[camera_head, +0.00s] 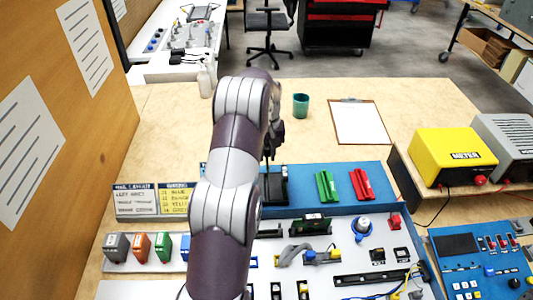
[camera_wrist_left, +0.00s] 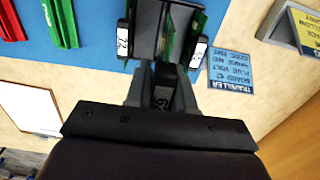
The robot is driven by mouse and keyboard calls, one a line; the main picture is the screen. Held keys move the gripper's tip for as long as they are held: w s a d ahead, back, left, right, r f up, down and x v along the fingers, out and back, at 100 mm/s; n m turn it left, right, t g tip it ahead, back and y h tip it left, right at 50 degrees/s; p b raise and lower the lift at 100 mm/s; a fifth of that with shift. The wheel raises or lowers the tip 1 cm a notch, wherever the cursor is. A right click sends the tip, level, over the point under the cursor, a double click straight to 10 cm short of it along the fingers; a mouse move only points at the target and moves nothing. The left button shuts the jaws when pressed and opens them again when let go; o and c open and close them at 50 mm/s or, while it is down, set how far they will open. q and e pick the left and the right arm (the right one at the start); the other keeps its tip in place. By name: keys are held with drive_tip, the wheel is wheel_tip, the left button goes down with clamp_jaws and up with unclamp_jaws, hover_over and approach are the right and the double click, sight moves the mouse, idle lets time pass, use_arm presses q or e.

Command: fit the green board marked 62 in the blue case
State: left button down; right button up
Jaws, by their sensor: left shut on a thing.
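My left gripper (camera_head: 271,152) points down over the black rack (camera_head: 273,187) on the blue mat (camera_head: 340,172). The black rack (camera_wrist_left: 146,22) is just beyond the fingertips, with a green board (camera_wrist_left: 197,30) beside a white label. I cannot tell whether the held board is clear of the rack. The blue case (camera_head: 310,212), with a pale floor and several fitted parts, lies in front. My right gripper is not in view.
A green piece (camera_head: 326,186) and a red piece (camera_head: 361,184) lie right of the rack. Coloured blocks (camera_head: 140,247) stand at the left, below printed cards (camera_head: 135,201). A wooden wall borders the left.

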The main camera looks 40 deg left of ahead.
sight(267, 157)
use_arm(q)
drive_tip(key=s+d+r+p, duration=0.2)
drive_tip(key=r+p, duration=0.1)
drive_tip(key=shift+s+r, duration=0.1)
drive_tip(key=shift+s, duration=0.25)
drive_tip(key=s+d+f+m+p, duration=0.2)
drive_tip(key=s+d+m+p, duration=0.45)
drive_tip(key=s+m, duration=0.5)
wheel_tip(267, 157, down, 6)
drive_tip(key=s+m+b, duration=0.1)
drive_tip(key=m+b, duration=0.4)
drive_tip(key=m, duration=0.1)
drive_tip(key=shift+d+f, duration=0.25)
drive_tip(key=shift+d, duration=0.1)
drive_tip(key=shift+m, duration=0.25)
drive_tip(key=shift+f, duration=0.15)
